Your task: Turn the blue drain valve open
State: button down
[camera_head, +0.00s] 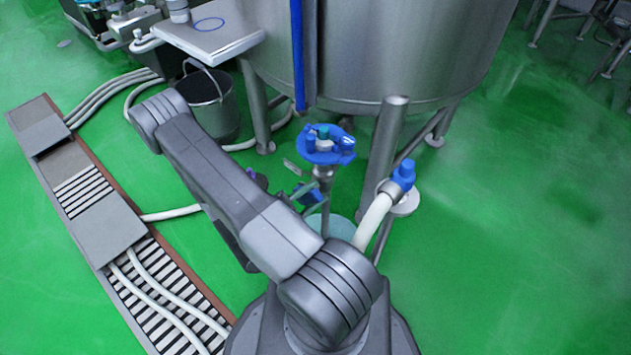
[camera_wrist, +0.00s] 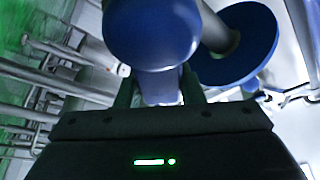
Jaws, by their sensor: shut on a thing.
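The blue drain valve (camera_head: 311,196) shows only in small part in the head view, low beside a vertical pipe under the steel tank. My gripper (camera_head: 291,190) is at it, largely hidden behind my own arm. In the wrist view, a rounded blue part of the valve (camera_wrist: 150,35) fills the top centre. The dark fingers of my gripper (camera_wrist: 158,88) stand on either side of its narrower stem and are shut on it. The far side of the valve is hidden, and I cannot tell how far it is turned.
A blue disc (camera_wrist: 238,45) is close by at the upper right in the wrist view. A blue-topped fitting (camera_head: 328,146) stands above the valve. A white hose (camera_head: 373,220) with a blue cap and a tank leg (camera_head: 384,145) are to the right. A bucket (camera_head: 210,105) stands left.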

aim_at(298, 187)
jog(key=n+t, duration=0.1)
jog(key=n, duration=0.1)
jog(key=a+r+n+p, duration=0.1)
jog(key=n, duration=0.1)
jog(key=w+n+t+y, duration=0.1)
jog(key=n, duration=0.1)
jog(key=shift+a+r+t+p, duration=0.2)
jog(key=shift+a+t+p, duration=0.05)
jog(key=shift+t+p, duration=0.05)
jog(key=shift+w+a+r+n+t+y+p, duration=0.1)
jog(key=shift+w+a+n+t+y, duration=0.3)
jog(key=shift+n, duration=0.75)
jog(key=shift+w+a+f+n+t+y+p, duration=0.2)
jog(key=shift+n+t+y, duration=0.25)
jog(key=shift+n, duration=0.65)
jog(key=shift+w+a+r+n+t+y+p, duration=0.15)
jog(key=shift+a+n+t+y, duration=0.25)
jog(key=shift+n, duration=0.75)
jog(key=c, duration=1)
grip_release()
jog(key=shift+o, duration=0.2)
jog(key=shift+s, duration=0.1)
jog(key=v, duration=1.3)
jog(key=shift+s, duration=0.3)
jog(key=shift+w+a, duration=0.1)
jog(key=shift+x, duration=6.2)
